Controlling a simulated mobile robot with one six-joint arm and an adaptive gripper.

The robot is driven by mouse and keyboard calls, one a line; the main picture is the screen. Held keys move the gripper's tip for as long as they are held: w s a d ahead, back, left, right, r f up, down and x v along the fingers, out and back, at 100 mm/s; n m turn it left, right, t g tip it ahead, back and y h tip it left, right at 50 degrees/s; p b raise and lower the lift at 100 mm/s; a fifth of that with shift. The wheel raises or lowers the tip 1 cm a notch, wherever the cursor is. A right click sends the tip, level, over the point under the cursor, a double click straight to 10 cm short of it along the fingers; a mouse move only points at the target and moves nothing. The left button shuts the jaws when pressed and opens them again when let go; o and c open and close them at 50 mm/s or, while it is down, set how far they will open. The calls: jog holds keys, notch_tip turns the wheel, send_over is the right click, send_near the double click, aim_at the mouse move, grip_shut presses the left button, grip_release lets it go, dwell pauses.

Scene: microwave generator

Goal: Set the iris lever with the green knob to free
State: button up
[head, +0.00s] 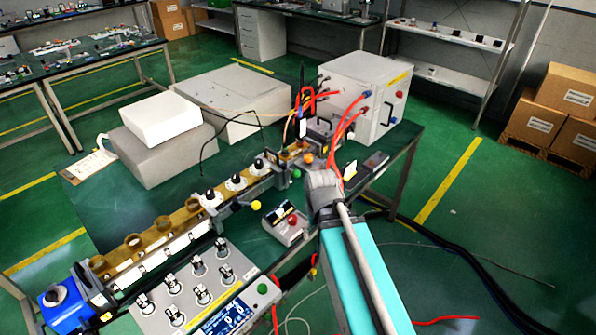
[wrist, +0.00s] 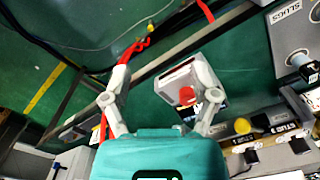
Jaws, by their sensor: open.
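A small greenish knob (head: 297,173) shows on the brass waveguide line (head: 180,217) in the head view, near an orange knob (head: 308,158). It is too small for me to read its lever's setting. My gripper (head: 325,186) is to the right of these knobs in the head view, with its fingers mostly hidden. In the wrist view my gripper (wrist: 161,70) is open and empty, its fingers spread wide. I cannot make out the green knob in the wrist view.
A small box with a red button (head: 292,219) lies below the line; in the wrist view this box (wrist: 187,96) appears between and beyond the fingers. A yellow knob (head: 256,205) sticks out nearby. Red cables (head: 347,130) hang from the grey cabinet (head: 365,95) close to my arm.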

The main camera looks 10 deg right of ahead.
aim_at(296, 171)
jog(key=w+r+n+p, duration=0.3)
jog(key=w+r+p, duration=0.1)
jog(key=w, duration=0.6)
jog(key=w+r+n+g+y+p, duration=0.1)
jog(key=w+r+n+p, duration=0.2)
jog(key=w, duration=0.7)
jog(key=w+d+r+n+p, duration=0.1)
jog(key=w+r+n+p, duration=0.2)
jog(key=w, duration=0.8)
notch_tip(296, 171, up, 2)
jog(key=shift+r+g+y+p, duration=0.2)
jog(key=shift+g+y+p, duration=0.1)
jog(key=shift+p, duration=0.6)
jog(key=shift+s+f, duration=0.1)
jog(key=shift+f, duration=0.05)
jog(key=f+b, duration=0.4)
jog(key=s+a+f+b, duration=0.1)
jog(key=f+b, duration=0.3)
jog(key=b, duration=0.1)
jog(key=s+f+b, duration=0.1)
jog(key=f+b, duration=0.3)
jog(key=f, duration=0.1)
jog(key=shift+a+f, duration=0.1)
jog(key=shift+a, duration=0.25)
